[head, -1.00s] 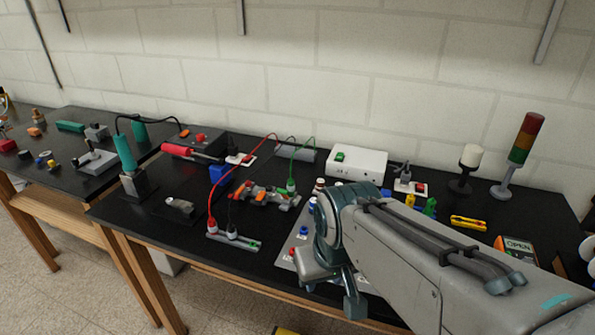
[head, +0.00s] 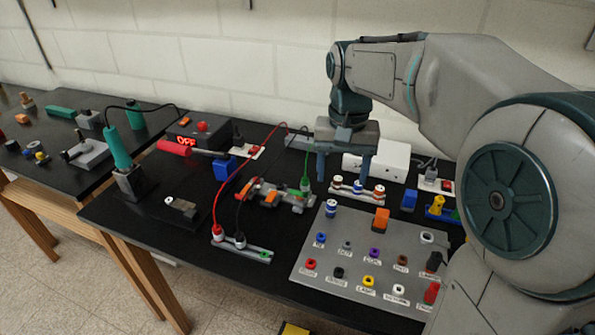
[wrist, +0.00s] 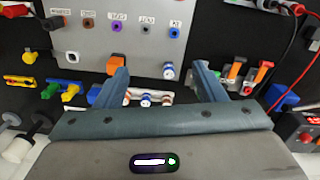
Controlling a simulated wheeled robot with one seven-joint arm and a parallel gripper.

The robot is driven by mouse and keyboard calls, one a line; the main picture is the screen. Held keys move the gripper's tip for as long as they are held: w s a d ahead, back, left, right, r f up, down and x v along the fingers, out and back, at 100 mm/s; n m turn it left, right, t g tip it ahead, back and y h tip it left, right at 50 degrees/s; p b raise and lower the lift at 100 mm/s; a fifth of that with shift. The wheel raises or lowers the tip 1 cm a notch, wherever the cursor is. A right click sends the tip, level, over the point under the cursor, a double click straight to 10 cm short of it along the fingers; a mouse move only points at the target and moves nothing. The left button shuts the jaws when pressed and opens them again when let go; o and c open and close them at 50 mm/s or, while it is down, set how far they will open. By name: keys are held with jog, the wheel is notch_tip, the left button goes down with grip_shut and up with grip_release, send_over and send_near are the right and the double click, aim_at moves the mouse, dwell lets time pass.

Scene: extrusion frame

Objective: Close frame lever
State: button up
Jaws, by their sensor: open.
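A small grey frame (head: 283,197) with orange levers lies on the black bench, left of my gripper. In the wrist view the frame's orange and red levers (wrist: 236,70) stand to the right of the right finger; I cannot tell exactly how far each is tilted. My gripper (head: 344,174) points down with its fingers apart and empty, over a strip with white, blue and red knobs (head: 357,190). In the wrist view my gripper (wrist: 163,80) has this strip (wrist: 150,98) showing between its fingers. The gripper is not touching the frame.
A grey panel (head: 330,262) with coloured sockets and an orange switch (head: 381,218) lies in front. Red and black cables (head: 229,190) arch left of the frame to a socket strip (head: 243,250). A white box (head: 390,160) stands behind the gripper. A blue block (head: 222,168) lies left.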

jog(key=w+a+g, duration=0.2)
jog(key=w+a, duration=0.2)
jog(key=w, duration=0.4)
jog(key=m+g+y, duration=0.2)
send_near(297, 194)
jog(key=x, duration=0.3)
jog(key=w+b+x, duration=0.1)
jog(key=x, duration=0.6)
jog(key=shift+f, duration=0.65)
jog(key=shift+b, duration=0.3)
jog(key=c, duration=1)
